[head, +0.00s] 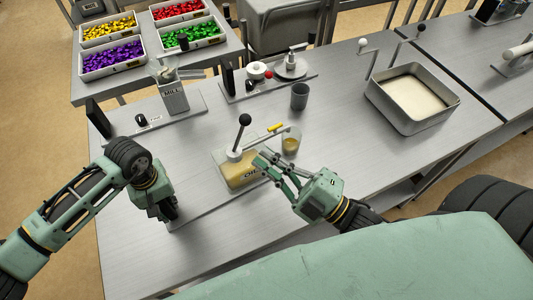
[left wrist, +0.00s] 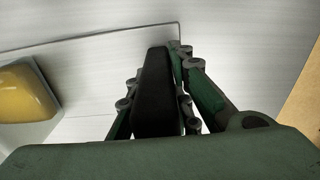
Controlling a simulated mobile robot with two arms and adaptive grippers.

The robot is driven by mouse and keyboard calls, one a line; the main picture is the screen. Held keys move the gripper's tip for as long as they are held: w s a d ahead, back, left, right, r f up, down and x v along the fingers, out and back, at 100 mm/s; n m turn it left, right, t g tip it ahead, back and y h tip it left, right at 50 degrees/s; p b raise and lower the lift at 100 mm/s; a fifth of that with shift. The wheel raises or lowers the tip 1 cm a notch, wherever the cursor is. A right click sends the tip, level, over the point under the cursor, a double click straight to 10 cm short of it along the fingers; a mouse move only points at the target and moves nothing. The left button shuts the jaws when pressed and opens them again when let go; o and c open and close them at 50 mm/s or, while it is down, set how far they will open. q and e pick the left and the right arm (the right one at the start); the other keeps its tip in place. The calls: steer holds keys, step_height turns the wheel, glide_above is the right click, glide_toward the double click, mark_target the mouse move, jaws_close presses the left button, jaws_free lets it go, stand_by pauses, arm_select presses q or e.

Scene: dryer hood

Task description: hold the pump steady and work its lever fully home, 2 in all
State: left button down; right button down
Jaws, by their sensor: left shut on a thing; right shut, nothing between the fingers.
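The pump (head: 238,180) is a clear box of yellow oil marked OIL on a grey base plate at the table's middle. Its lever with a black knob (head: 244,119) stands nearly upright. A pale spout runs right towards a clear cup (head: 291,141) holding some yellow liquid. My left gripper (head: 170,208) is low at the left end of the pump's plate. In the left wrist view its fingers are shut on a black upright grip (left wrist: 155,92); the yellow oil box shows at left. My right gripper (head: 262,165) is shut and empty, its fingertips close to the box's right side; contact is unclear.
A mill (head: 173,96) stands behind left and another device (head: 258,72) behind. A grey cup (head: 299,96) is behind the pump. A metal tray (head: 412,124) with pale contents is at right. Bins of coloured pieces (head: 112,58) stand on the far-left table.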

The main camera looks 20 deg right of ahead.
arm_select(q)
steer(key=c, duration=2)
jaws_free()
steer(key=shift+s+f, duration=0.3)
steer(key=o, duration=0.5)
steer(key=shift+w+r, duration=0.15)
steer(key=shift+w, duration=0.15)
step_height(320, 180, up, 12)
steer(key=shift+r, duration=0.1)
